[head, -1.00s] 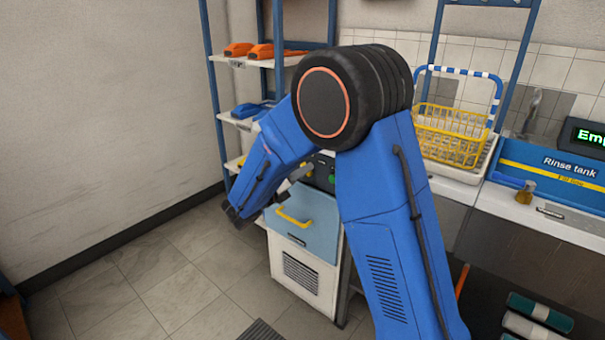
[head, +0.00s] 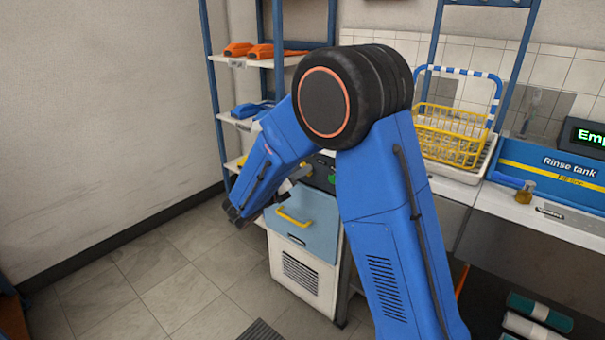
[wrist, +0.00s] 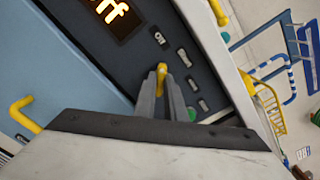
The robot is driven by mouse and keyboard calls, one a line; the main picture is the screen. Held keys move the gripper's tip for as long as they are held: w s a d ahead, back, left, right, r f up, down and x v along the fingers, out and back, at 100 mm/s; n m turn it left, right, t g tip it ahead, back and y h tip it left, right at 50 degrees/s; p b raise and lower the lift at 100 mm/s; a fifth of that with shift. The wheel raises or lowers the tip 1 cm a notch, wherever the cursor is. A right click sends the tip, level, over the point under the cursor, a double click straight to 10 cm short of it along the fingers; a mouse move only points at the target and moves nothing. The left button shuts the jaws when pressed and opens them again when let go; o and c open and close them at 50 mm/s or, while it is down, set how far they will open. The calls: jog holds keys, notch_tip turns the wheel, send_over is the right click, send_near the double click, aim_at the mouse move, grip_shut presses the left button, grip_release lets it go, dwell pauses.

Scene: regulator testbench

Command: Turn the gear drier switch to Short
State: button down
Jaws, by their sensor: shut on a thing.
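The gear drier is a white cabinet with a blue door (head: 318,232), a yellow handle and a dark control panel (head: 322,172). In the wrist view, the panel's display (wrist: 112,18) shows orange letters ending in "ff". My gripper (wrist: 162,82) is shut on the yellow switch knob (wrist: 161,71), with one grey finger on each side. Several small label plates (wrist: 183,57) run in an arc right of the knob; their words are too small to read surely. The fingers hide the knob's lower part. In the head view, my arm covers part of the panel.
The door's yellow handle (wrist: 20,115) sticks out left of my gripper. A shelf rack (head: 215,110) stands behind the drier. A counter with a yellow basket (head: 450,135) and a rinse tank (head: 550,170) is at right. The floor at left is clear.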

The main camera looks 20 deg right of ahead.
jog(key=shift+m, duration=4.2)
jog(key=c, duration=1.8)
grip_release()
jog(key=shift+a, duration=0.1)
jog(key=v, duration=1.7)
jog(key=shift+s+a, duration=0.1)
